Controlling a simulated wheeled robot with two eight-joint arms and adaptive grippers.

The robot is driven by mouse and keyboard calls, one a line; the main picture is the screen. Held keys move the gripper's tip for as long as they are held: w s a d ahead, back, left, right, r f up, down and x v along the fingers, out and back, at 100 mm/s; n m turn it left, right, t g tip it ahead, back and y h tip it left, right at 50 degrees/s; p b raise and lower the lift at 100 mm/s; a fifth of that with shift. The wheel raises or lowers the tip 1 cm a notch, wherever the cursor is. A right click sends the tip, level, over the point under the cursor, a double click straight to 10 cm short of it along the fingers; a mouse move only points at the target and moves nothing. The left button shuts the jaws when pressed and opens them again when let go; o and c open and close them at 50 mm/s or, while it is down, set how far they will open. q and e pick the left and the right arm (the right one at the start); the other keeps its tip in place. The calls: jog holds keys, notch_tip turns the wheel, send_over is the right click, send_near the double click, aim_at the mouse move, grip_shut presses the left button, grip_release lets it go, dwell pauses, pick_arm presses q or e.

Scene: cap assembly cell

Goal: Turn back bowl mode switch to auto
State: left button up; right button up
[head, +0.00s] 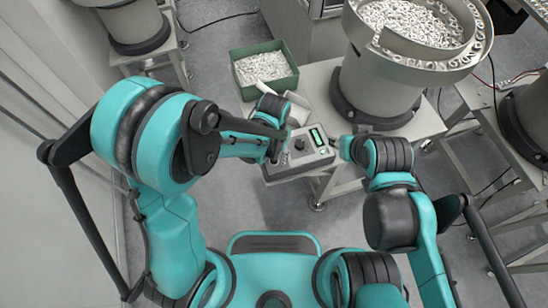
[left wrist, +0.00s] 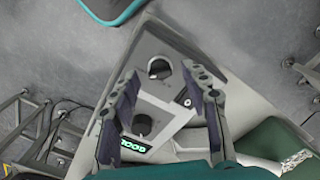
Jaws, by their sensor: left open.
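The grey control box (head: 310,158) with a lit green display (head: 317,136) stands on the small table in front of the large bowl feeder (head: 385,85). In the left wrist view the box shows one black rotary knob (left wrist: 159,68) and another black knob (left wrist: 142,124) near the display (left wrist: 135,146). Which is the mode switch, and its setting, I cannot read. My left gripper (left wrist: 160,73) is open above the box, its fingertips on either side of the farther knob in that view; contact is not clear. My right gripper (head: 343,148) is at the box's right side, its fingers hardly visible.
The bowl feeder rises close behind my right gripper. Another feeder (head: 527,118) is at the far right.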

pick_arm(q)
jog(key=shift+f, duration=0.65)
grip_shut()
